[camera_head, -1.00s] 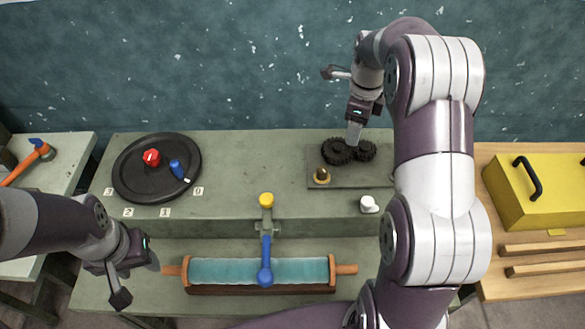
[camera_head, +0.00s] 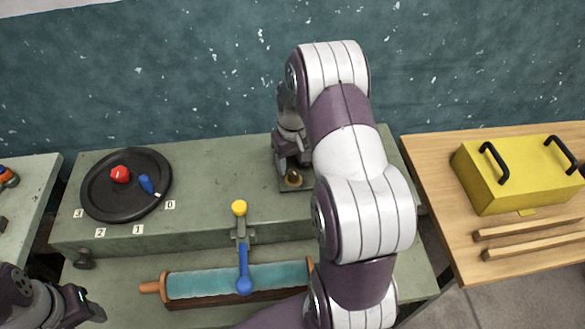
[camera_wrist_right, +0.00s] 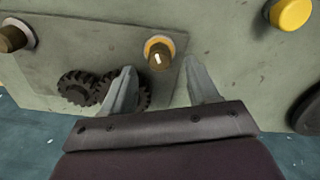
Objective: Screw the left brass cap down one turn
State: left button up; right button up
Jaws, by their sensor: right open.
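The left brass cap (camera_head: 293,178) sits in a gold ring on the grey plate (camera_head: 293,187) at the back of the bench. In the right wrist view the cap (camera_wrist_right: 158,50) shows a white mark on its face. My right gripper (camera_wrist_right: 158,70) is open and empty there, its fingertips spread just short of the cap, one toward each side. In the head view this gripper (camera_head: 290,160) is just behind the cap, its fingertips hard to make out. A second brass cap (camera_wrist_right: 13,37), in a pale ring, shows at the wrist view's left. My left gripper (camera_head: 85,305) is low at the left, partly cut off.
Dark gears (camera_wrist_right: 80,87) lie beside the cap, partly behind a finger. A black dial (camera_head: 105,205) is at left, a yellow box (camera_head: 520,178) at right.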

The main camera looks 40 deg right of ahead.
aim_at(293, 172)
notch_tip(293, 172, down, 4)
jog(key=shift+f, duration=0.1)
jog(key=c, duration=1)
jog(key=shift+c, duration=0.2)
jog(key=shift+m, duration=0.3)
jog(key=shift+m+p, duration=0.4)
jog(key=shift+m, duration=2.3)
jog(key=shift+w, duration=0.1)
jog(key=o, duration=1)
